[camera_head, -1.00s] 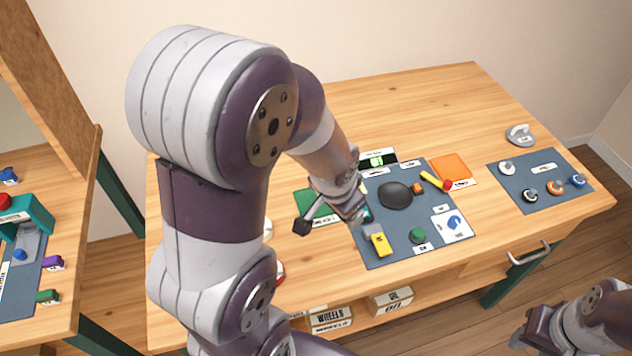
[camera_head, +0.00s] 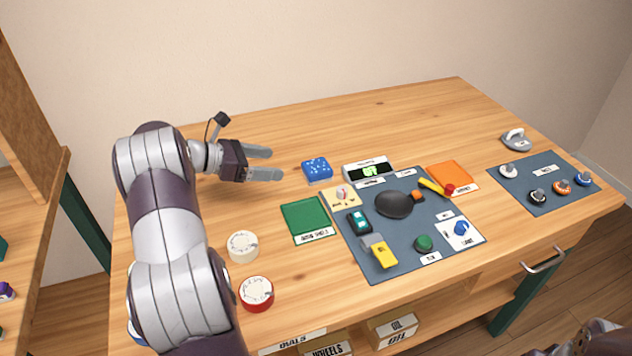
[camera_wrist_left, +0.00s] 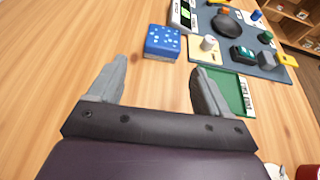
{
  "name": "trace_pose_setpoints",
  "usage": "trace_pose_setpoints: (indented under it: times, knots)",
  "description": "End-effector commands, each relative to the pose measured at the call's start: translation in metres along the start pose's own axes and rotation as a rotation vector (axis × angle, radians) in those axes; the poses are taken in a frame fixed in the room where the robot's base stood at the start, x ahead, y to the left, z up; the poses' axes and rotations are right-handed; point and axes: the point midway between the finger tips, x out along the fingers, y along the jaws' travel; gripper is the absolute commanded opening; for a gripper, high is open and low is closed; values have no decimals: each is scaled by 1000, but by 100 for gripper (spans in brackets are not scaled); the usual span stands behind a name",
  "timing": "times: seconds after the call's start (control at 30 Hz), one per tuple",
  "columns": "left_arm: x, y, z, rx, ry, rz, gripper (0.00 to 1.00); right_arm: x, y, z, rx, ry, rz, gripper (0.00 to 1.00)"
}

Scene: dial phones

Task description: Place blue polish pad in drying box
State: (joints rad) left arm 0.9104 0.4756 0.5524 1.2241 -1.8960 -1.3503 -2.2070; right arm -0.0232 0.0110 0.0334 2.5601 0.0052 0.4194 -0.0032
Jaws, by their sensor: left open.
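A blue block with light speckles (camera_head: 317,170), which looks like the blue polish pad, lies on the wooden table behind the grey mat. It also shows in the left wrist view (camera_wrist_left: 163,42), ahead of the fingertips. My left gripper (camera_head: 273,164) is open and empty, to the left of the block and apart from it. Its spread fingers also show in the left wrist view (camera_wrist_left: 160,70), pointing towards the block. I cannot tell which thing is the drying box. Only a small part of my right arm shows at the lower right, without a clear gripper.
A green pad (camera_head: 307,220) lies left of the grey mat (camera_head: 400,266), which holds several small parts. A display box (camera_head: 369,170) stands right of the blue block. A cream dial (camera_head: 242,247) and a red dial (camera_head: 256,293) lie nearer. The back of the table is clear.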

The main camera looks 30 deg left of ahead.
Motion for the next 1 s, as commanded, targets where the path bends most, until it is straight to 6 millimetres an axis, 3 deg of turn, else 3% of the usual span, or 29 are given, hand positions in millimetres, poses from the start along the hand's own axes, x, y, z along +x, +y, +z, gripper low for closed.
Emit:
trace_pose_setpoints:
  times: [0.23,0.63,0.93,0.97,1.0]
  knots:
    - [50,-4,-2,22,4,-19,79,0,0,0,0,1,0,42]
    - [113,-6,-1,21,4,-15,79,2,0,0,0,1,0,42]
    - [123,-6,-1,20,3,-12,79,2,0,0,0,1,0,42]
    - [123,-6,-1,20,3,-12,72,2,0,0,0,0,0,42]
    - [123,-6,-1,20,3,-12,59,2,0,0,0,0,0,42]
